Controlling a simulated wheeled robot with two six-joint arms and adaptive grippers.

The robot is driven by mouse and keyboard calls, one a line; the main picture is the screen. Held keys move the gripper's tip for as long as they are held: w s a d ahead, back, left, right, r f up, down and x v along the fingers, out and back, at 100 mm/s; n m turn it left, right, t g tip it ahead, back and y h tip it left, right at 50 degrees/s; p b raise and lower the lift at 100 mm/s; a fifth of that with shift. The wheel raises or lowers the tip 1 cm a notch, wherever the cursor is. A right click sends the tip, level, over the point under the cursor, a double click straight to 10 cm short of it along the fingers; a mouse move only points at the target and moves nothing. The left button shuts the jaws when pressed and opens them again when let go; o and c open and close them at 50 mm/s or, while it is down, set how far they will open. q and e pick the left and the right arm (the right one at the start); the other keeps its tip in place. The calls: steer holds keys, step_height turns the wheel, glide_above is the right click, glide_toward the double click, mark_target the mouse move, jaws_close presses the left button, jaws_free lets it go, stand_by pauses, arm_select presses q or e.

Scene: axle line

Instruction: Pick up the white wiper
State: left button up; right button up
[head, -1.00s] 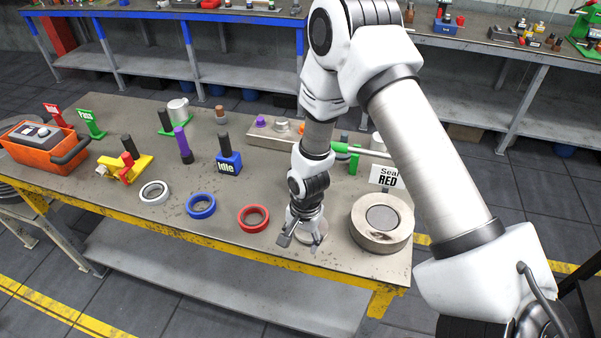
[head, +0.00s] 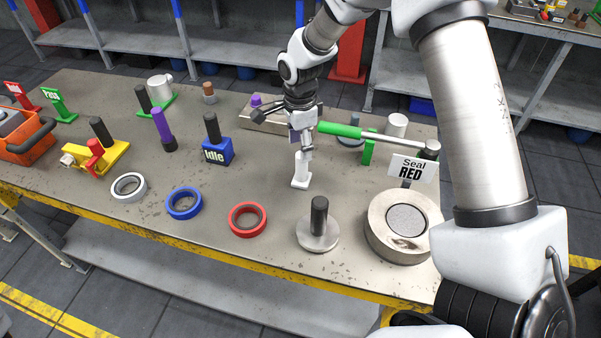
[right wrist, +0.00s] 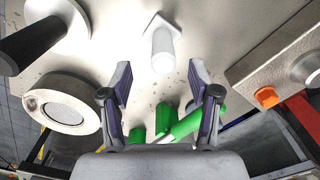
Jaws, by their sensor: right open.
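The white wiper (head: 301,170) stands upright on the table, a pale post on a small square base, behind the grey disc with a black handle. It also shows in the right wrist view (right wrist: 163,48), at the top middle, beyond my fingertips. My right gripper (head: 284,132) is above and just behind the wiper in the head view. In the right wrist view its two fingers (right wrist: 160,76) are spread, with nothing between them. In the head view one finger overlaps the wiper's top, so contact there is unclear. My left gripper is not in view.
A green cylinder with a metal rod (head: 340,130) lies close to the right gripper. The handled disc (head: 318,240), a thick metal ring (head: 385,245) with a "Seal RED" sign (head: 411,169) and a red ring (head: 248,220) are nearby. A blue "Idle" block (head: 217,153) stands left.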

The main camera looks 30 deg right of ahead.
mark_target(302, 165)
steer(key=f+p, duration=0.1)
steer(key=f, duration=0.1)
steer(key=f+p, duration=0.1)
steer(key=f, duration=0.1)
steer(key=f+p, duration=0.1)
steer(key=f, duration=0.1)
steer(key=shift+w+d+f, duration=0.15)
steer(key=shift+d+f, duration=0.25)
steer(key=shift+f, duration=0.45)
jaws_close()
